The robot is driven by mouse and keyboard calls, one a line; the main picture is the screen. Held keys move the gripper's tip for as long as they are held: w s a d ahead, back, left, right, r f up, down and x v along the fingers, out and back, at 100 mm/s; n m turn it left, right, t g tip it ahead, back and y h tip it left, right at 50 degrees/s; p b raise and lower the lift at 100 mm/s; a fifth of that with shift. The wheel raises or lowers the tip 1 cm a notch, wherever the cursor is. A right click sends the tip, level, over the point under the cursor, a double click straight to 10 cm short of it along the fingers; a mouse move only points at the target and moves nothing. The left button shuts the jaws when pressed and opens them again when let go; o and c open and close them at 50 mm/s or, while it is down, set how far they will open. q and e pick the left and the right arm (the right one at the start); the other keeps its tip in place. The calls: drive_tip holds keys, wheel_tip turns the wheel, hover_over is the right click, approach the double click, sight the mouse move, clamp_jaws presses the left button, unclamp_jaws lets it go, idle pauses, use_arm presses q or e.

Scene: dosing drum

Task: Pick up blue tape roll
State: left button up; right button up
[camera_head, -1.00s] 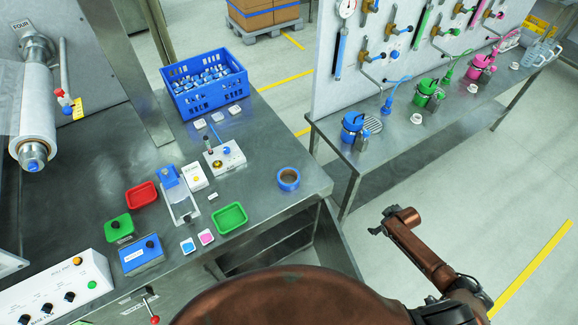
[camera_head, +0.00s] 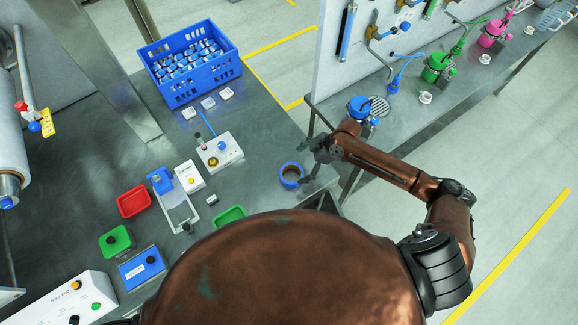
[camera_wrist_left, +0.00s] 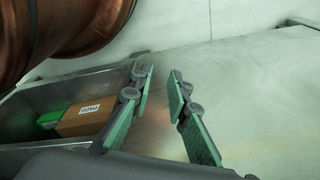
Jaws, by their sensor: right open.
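The blue tape roll (camera_head: 291,175) lies flat on the metal table near its right edge in the head view. Its brown inner core shows from above. My right gripper (camera_head: 312,163) is open and empty just to the right of the roll, with its fingers close to the roll's right side. I cannot tell whether a finger touches it. My left gripper (camera_wrist_left: 159,85) shows only in the left wrist view, with its two fingers apart and nothing between them. The roll is not in the left wrist view.
A blue crate (camera_head: 225,72) of small items stands at the back. A white device (camera_head: 222,151) with a rod, a red tray (camera_head: 134,201) and a green tray (camera_head: 230,216) sit left of the roll. A second bench (camera_head: 400,107) stands to the right. My body hides the front table edge.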

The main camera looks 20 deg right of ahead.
drive_tip(key=shift+s+a+f+p, duration=0.4)
drive_tip(key=shift+s+a+f, duration=0.2)
drive_tip(key=shift+a+f, duration=0.25)
use_arm(q)
drive_tip(key=s+g, duration=0.1)
drive_tip(key=s, duration=0.9)
use_arm(e)
drive_tip(key=shift+w+a+f, duration=0.15)
drive_tip(key=shift+a+f, duration=0.2)
drive_tip(key=shift+f, duration=0.25)
drive_tip(key=shift+w+p+x, duration=0.2)
drive_tip(key=shift+p+x, duration=0.2)
drive_tip(key=shift+x, duration=0.8)
drive_tip(key=shift+s+f, duration=0.1)
drive_tip(key=shift+f, duration=0.2)
drive_tip(key=c, duration=1)
use_arm(q)
drive_tip(key=shift+t, duration=0.3)
drive_tip(key=shift+w+r, duration=0.2)
drive_tip(key=shift+w, duration=0.7)
drive_tip(key=shift+w+r, duration=0.25)
drive_tip(key=shift+w, duration=0.7)
drive_tip(key=shift+w+r, duration=0.2)
drive_tip(key=shift+w, duration=0.7)
use_arm(e)
drive_tip(key=c, duration=0.3)
